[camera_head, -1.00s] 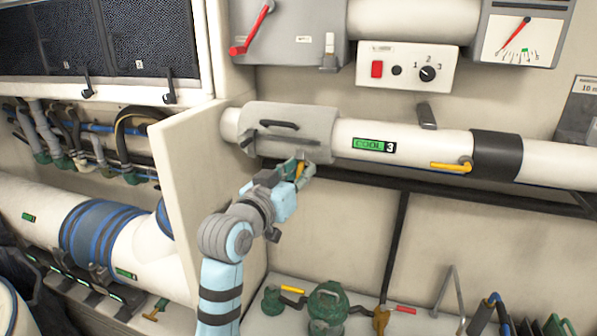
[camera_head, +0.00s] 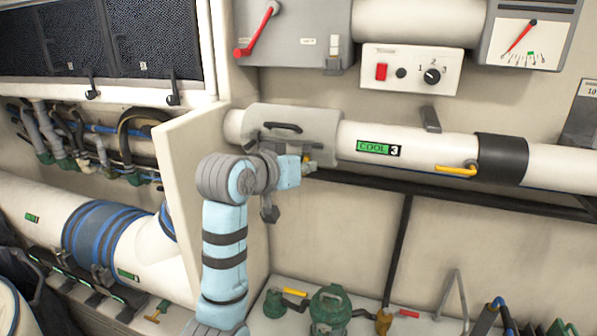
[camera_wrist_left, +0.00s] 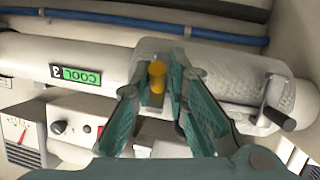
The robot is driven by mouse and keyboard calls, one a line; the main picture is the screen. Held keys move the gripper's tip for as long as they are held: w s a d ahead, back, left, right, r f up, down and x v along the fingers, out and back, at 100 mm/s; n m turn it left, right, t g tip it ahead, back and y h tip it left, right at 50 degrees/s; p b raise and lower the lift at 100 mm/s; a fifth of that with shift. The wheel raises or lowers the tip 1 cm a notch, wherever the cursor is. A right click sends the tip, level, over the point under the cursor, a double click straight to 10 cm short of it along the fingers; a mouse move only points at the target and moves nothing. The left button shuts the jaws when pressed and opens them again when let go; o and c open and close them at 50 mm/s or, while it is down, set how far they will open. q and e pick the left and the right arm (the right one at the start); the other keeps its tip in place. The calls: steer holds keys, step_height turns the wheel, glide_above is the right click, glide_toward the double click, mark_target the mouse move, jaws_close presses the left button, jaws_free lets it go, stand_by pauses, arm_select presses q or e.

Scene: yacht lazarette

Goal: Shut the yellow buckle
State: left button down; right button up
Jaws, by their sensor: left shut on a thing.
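The yellow buckle (camera_wrist_left: 157,75) shows in the left wrist view as a small yellow piece between my green fingers. It is on the grey padded sleeve (camera_head: 318,122) around the white pipe. My left gripper (camera_head: 309,166) is at the lower right edge of that sleeve in the head view. In the left wrist view its fingers (camera_wrist_left: 157,68) are closed in on both sides of the yellow piece. The fingers hide part of the buckle, and I cannot tell whether it is latched. My right gripper is in neither view.
The white pipe (camera_head: 435,149) carries a green COOL 3 label (camera_head: 378,149) and a yellow-handled valve (camera_head: 457,170). A black rail runs below it. A beige partition (camera_head: 195,190) stands close left of my arm. Green valves (camera_head: 330,305) stand on the ledge below.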

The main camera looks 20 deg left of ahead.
mark_target(306, 148)
arm_select(q)
steer(key=g, duration=0.2)
steer(key=w+r+g, duration=0.1)
steer(key=g, duration=0.1)
steer(key=shift+d+r, duration=0.1)
steer(key=shift+r, duration=0.1)
steer(key=shift+w+r+n+g+y, duration=0.15)
steer(key=shift+w+n+g+y, duration=0.1)
steer(key=shift+g, duration=0.5)
steer(key=shift+w+r+n+g+y, duration=0.1)
steer(key=shift+w+n+g+y, duration=0.1)
steer(key=shift+g, duration=0.55)
steer(key=shift+f, duration=0.1)
steer(key=c, duration=1.7)
jaws_free()
steer(key=shift+w+d, duration=0.1)
steer(key=shift+o, duration=0.2)
steer(key=shift+w+d, duration=0.15)
steer(key=shift+w, duration=0.1)
steer(key=shift+s+a, duration=0.2)
